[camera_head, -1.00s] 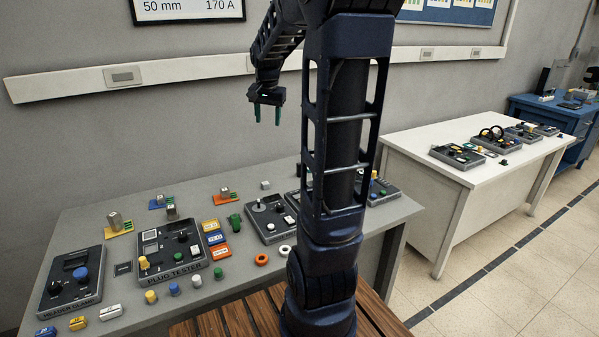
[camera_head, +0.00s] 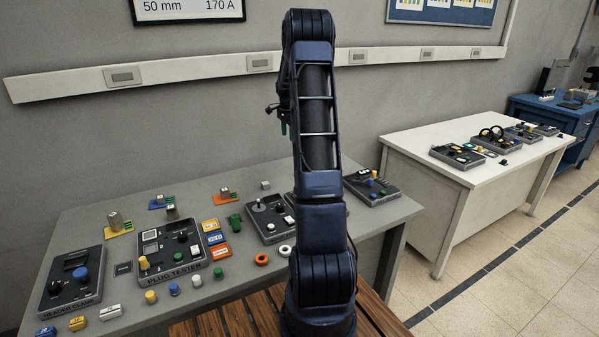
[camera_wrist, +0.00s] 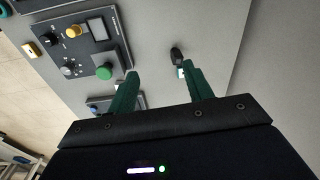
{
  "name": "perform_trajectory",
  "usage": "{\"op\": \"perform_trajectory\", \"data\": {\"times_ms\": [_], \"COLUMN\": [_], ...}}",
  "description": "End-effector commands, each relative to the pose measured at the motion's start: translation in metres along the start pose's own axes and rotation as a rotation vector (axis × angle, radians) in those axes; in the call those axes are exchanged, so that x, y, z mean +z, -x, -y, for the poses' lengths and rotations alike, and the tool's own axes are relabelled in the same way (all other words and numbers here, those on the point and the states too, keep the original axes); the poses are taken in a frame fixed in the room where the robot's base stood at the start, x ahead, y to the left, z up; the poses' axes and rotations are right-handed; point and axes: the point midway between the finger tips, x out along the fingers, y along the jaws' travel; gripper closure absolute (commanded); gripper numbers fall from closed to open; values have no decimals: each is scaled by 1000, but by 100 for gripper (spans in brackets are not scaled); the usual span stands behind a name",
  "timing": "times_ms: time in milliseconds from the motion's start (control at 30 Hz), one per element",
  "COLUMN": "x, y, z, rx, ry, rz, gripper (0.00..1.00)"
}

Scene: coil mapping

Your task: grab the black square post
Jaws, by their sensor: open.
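My gripper (camera_wrist: 160,70) shows two green fingers in the wrist view, set apart with nothing held between them. A small dark upright piece (camera_wrist: 177,54) stands on the grey bench top just beyond the right fingertip, partly overlapped by it; it may be the black square post, but its shape is too small to tell. I cannot pick out the post in the head view.
In the wrist view a dark panel (camera_wrist: 82,62) with a green button and knobs lies left of the fingers. In the head view the grey bench (camera_head: 90,215) carries several panels, including the plug tester (camera_head: 172,252), and loose plugs. A white table (camera_head: 440,175) stands right.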

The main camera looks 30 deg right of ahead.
Motion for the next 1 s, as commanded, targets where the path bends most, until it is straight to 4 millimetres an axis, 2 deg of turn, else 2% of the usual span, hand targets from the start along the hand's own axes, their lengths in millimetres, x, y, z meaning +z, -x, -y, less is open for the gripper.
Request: {"op": "perform_trajectory", "data": {"times_ms": [33, 200, 300, 433, 567, 767, 1000], "x": [-12, -48, -65, -81, -88, -88, -87], "y": [-18, -68, -94, -119, -130, -145, -178], "z": [6, 21, 27, 31, 32, 32, 30], "rx": [11, 36, 49, 60, 65, 67, 66], "ry": [-38, -168, -235, -295, -324, -330, -329], "rz": [6, 18, 24, 29, 31, 32, 31], "gripper": [49, 49, 49, 49, 49, 49, 49]}}
